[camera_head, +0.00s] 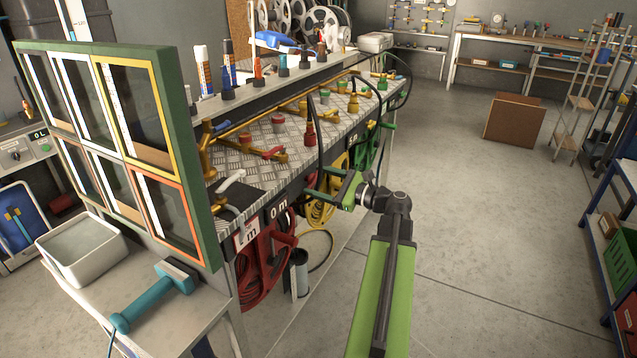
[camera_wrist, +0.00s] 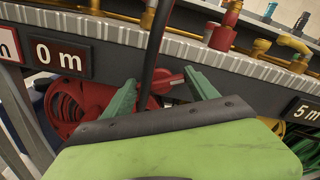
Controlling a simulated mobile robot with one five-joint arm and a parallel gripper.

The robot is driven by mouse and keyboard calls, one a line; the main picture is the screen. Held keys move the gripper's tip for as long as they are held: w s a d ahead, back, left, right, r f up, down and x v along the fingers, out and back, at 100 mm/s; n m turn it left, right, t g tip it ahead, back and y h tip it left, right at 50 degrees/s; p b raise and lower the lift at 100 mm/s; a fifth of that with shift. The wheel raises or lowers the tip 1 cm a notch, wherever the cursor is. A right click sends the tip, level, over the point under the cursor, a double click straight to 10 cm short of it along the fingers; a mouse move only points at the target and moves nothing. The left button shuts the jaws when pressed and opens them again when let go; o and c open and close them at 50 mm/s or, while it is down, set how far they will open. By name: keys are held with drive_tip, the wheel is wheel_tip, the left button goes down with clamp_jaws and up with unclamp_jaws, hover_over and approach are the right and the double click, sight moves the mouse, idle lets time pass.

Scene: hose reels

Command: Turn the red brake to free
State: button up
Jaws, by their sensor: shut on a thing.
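The red hose reel (camera_head: 262,268) hangs under the bench front beside the "0 m" sign (camera_head: 278,207). In the wrist view the red reel (camera_wrist: 85,108) shows at the left, below its sign (camera_wrist: 60,56). A red bar with a rounded end, which looks like the red brake (camera_wrist: 172,82), sits between the two green fingers of my gripper (camera_wrist: 163,86). My gripper is shut on it. In the head view my gripper (camera_head: 318,190) is at the bench front, right of the red reel. The brake's setting cannot be read; the hose and fingers partly hide it.
A black hose (camera_wrist: 152,50) runs down across the wrist view close to the fingers. A yellow reel (camera_head: 320,212) and a green reel (camera_head: 366,155) hang farther along. The bench top (camera_head: 232,150) carries several fittings. The floor (camera_head: 450,220) to the right is clear.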

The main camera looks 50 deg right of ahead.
drive_tip(key=n, duration=0.6)
drive_tip(key=shift+a+f+n, duration=0.15)
drive_tip(key=shift+n, duration=0.15)
drive_tip(key=n, duration=0.6)
drive_tip(key=shift+f, duration=0.1)
idle(0.3)
drive_tip(key=o, duration=1.4)
drive_tip(key=shift+c, duration=0.2)
drive_tip(key=v, duration=1.7)
drive_tip(key=shift+s, duration=0.3)
